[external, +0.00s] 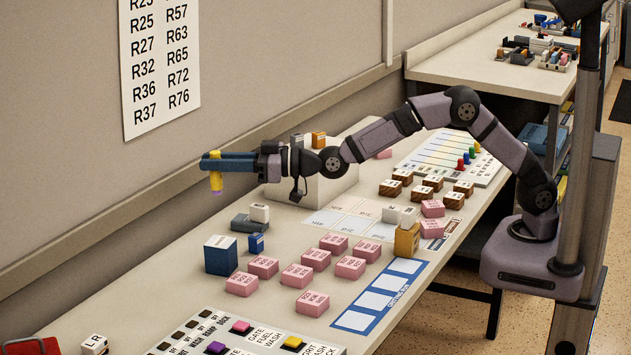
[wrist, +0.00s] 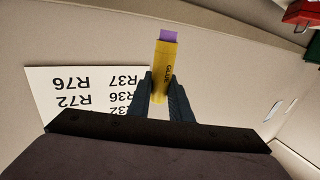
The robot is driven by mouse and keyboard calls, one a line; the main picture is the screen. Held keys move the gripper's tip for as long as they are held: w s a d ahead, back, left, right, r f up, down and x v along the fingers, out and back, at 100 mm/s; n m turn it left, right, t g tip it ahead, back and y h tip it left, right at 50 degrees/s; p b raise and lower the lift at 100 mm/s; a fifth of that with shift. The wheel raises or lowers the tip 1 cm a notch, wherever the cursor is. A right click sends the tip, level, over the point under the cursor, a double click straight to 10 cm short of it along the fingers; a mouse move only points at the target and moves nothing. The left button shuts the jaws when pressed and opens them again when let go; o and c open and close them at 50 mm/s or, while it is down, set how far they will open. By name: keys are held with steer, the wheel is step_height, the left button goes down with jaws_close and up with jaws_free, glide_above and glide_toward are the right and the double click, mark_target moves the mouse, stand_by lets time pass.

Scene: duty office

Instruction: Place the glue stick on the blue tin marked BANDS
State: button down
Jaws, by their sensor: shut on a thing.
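The yellow glue stick (external: 215,182) is held upright in the external view, its purple end down. It also shows in the wrist view (wrist: 164,72), lettered GLUE. My gripper (external: 211,164) is shut on it, high above the desk near the wall. A larger dark blue block-shaped container (external: 221,257) with a pale top stands on the desk below my gripper. A small blue box (external: 256,243) stands beside it. The lettering on both is too small to read, so I cannot tell which is marked BANDS.
Several pink blocks (external: 297,276) lie right of the blue container. A button panel (external: 245,338) lies in front, and a red item (external: 32,346) at front left. Desk left of the container is clear.

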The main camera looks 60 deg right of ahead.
steer(key=shift+a+f, duration=0.15)
steer(key=shift+f, duration=0.55)
steer(key=p, duration=0.1)
glide_above(220, 241)
steer(key=shift+f, duration=4.9)
steer(key=shift+f, duration=0.2)
steer(key=c, duration=1.6)
jaws_free()
steer(key=shift+r, duration=0.15)
